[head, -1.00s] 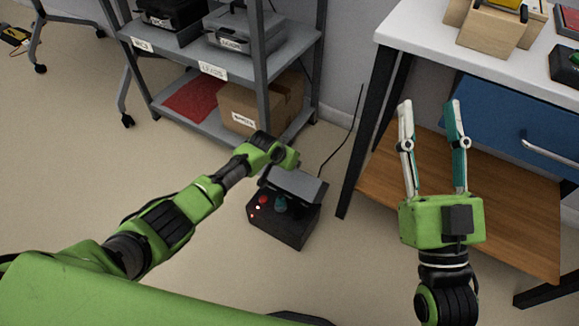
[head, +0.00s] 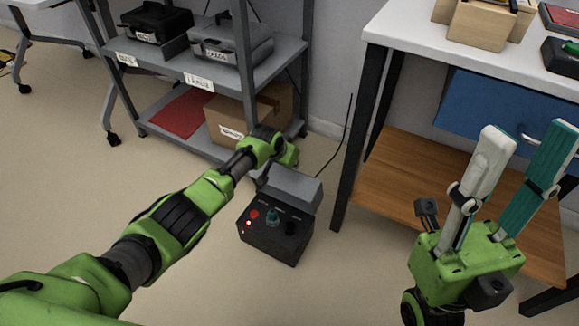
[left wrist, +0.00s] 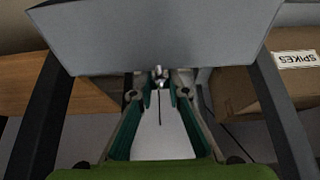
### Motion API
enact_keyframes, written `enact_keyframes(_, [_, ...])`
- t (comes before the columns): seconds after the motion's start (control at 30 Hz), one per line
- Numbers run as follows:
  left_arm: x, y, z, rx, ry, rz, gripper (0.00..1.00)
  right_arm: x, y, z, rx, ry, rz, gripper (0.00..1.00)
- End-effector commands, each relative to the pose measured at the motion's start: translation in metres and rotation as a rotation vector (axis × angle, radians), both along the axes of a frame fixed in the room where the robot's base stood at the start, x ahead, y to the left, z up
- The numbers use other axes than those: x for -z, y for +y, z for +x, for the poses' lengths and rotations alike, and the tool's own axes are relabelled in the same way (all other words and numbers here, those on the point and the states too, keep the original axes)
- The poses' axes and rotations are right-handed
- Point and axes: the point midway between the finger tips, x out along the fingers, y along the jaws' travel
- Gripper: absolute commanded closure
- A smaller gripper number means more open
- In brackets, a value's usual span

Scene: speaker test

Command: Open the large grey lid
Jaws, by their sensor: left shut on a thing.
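The black control box (head: 272,236) stands on the floor, with a red, a teal and a black knob on its top. Its large grey lid (head: 292,186) is tilted up at the back, clear of the knobs. In the left wrist view the grey lid (left wrist: 160,38) fills the upper part. My left gripper (left wrist: 160,80) is shut on the lid, at its edge; in the head view its fingers are mostly hidden. My right gripper (head: 528,138) is open and empty, in front of the workbench, far from the lid.
A grey shelf rack (head: 190,73) stands behind, with cases and a cardboard box (head: 228,121). The white workbench (head: 400,28) with a wooden lower shelf (head: 400,185) is at the right. Floor left of the box is clear.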

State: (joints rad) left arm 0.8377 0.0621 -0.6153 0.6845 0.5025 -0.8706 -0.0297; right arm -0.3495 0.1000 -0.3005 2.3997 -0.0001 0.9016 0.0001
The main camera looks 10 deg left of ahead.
Motion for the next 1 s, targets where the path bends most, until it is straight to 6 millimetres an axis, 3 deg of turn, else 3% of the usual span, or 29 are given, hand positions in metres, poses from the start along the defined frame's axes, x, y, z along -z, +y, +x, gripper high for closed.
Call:
enact_keyframes(0.63, [-0.0004,-0.0026,0.0039,0.001,-0.004,-0.003,1.0,0.0037,0.0002,0.0003,0.0,0.002,-0.001,0.6])
enact_keyframes(0.67, [-0.0004,-0.0026,0.0039,0.001,-0.004,-0.003,0.77,0.0036,0.0002,0.0003,0.0,0.002,-0.001,0.6])
enact_keyframes(0.7, [-0.0004,-0.0026,0.0039,0.001,-0.004,-0.003,0.69,0.0036,0.0002,0.0003,0.0,0.002,-0.001,0.6])
enact_keyframes(1.0, [0.0002,-0.0016,0.0032,0.001,-0.002,-0.001,0.69,0.0036,-0.0004,0.0003,0.001,0.002,0.0,0.6])
